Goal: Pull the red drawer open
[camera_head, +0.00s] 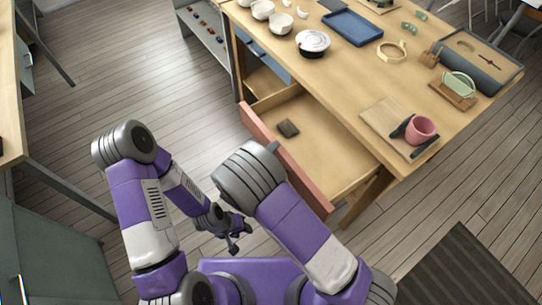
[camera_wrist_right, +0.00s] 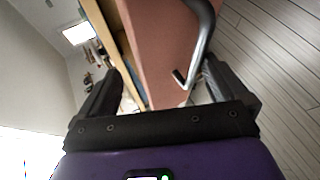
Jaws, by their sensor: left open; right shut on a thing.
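The red drawer (camera_head: 259,128) stands well out from the wooden table, its inside open to view. A small dark block (camera_head: 288,128) lies in it. My right gripper is mostly hidden behind its own arm in the head view, by the drawer's front. In the right wrist view, the fingers of my right gripper (camera_wrist_right: 160,72) are on either side of the red drawer front (camera_wrist_right: 160,40) and its dark metal handle (camera_wrist_right: 207,25). The exact contact is hard to see. My left gripper (camera_head: 236,238) is open and empty, low over the floor, apart from the drawer.
The wooden table (camera_head: 345,85) carries white bowls (camera_head: 264,9), a blue tray (camera_head: 352,27), a board (camera_head: 385,118) and a pink cup (camera_head: 421,129). A grey cabinet (camera_head: 60,245) stands at left. The floor (camera_head: 150,75) left of the drawer is clear.

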